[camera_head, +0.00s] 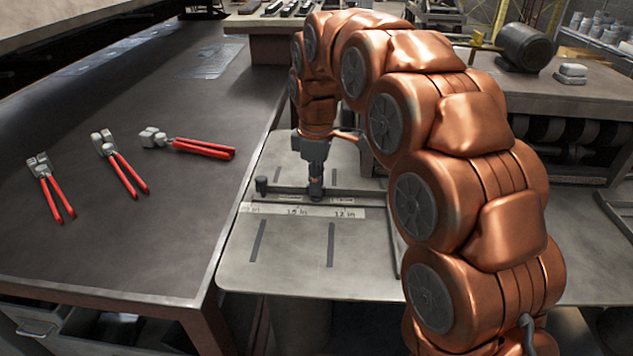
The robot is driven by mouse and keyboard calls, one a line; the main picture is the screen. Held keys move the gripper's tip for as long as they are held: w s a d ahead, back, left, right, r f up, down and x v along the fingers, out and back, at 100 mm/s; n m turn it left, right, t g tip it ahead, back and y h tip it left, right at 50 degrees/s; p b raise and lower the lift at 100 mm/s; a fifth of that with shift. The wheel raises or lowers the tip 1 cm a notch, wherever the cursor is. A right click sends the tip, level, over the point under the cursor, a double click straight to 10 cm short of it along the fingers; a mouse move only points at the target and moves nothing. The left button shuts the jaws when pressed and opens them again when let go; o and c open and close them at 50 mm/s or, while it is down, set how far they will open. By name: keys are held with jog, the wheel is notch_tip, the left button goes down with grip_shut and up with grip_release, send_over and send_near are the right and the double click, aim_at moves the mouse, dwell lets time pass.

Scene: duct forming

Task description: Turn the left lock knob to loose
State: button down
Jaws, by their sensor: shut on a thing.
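My gripper (316,186) points straight down over the dark bar (284,190) that crosses the grey metal plate. It is shut on a dark lock knob on this bar, and its fingers hide most of the knob. Small pale labels (291,197) lie beside it, too small to read, so the knob's setting cannot be told. My arm hides the bar's right part, and any other knob there.
A ruler strip (300,211) runs along the bar's front, and the plate (285,275) has dark slots. Three red-handled pliers (120,175) lie on the dark table (120,250) at left. A workbench (560,95) stands behind my arm at right.

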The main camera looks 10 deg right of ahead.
jog(key=shift+n, duration=0.6)
jog(key=c, duration=1.2)
grip_release()
notch_tip(320, 180, up, 6)
jog(key=shift+f, duration=0.1)
jog(key=shift+r, duration=0.85)
